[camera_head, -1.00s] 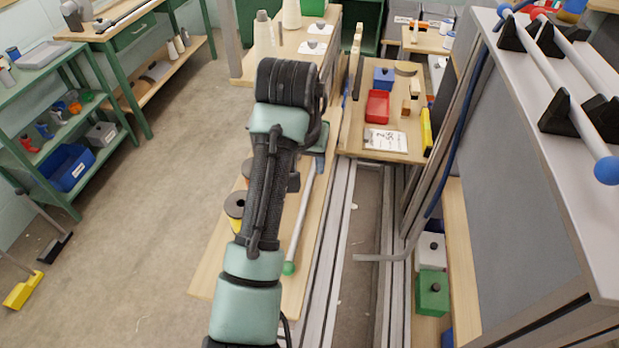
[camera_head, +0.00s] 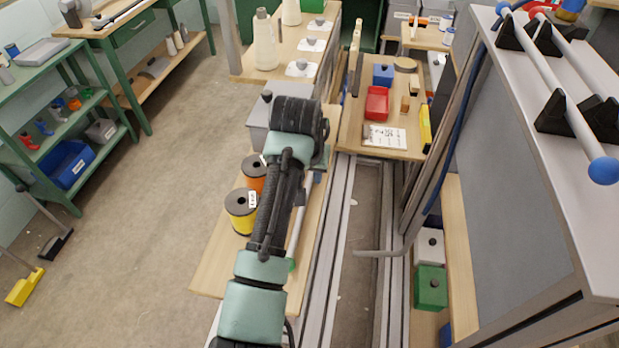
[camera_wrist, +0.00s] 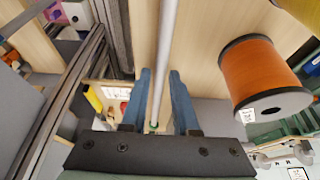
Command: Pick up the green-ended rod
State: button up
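The green-ended rod (camera_head: 298,228) lies lengthwise on the wooden bench (camera_head: 215,272) in the head view, partly hidden behind my arm. Its near green end (camera_head: 292,265) shows beside my forearm. In the wrist view the pale grey rod (camera_wrist: 166,45) runs down the picture, and a green end (camera_wrist: 153,124) shows low between the fingers. My gripper (camera_wrist: 160,74) is open, its two blue fingers on either side of the rod with gaps visible. I cannot tell how far above the rod the fingers are. My arm mostly hides the gripper in the head view.
A yellow spool (camera_head: 241,212) and an orange spool (camera_head: 255,172) stand left of the rod; the orange one (camera_wrist: 262,75) is close right of the gripper in the wrist view. A grey box (camera_head: 258,125) stands behind them. Metal rails (camera_head: 340,240) run along the right.

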grip_shut()
dwell(1.1)
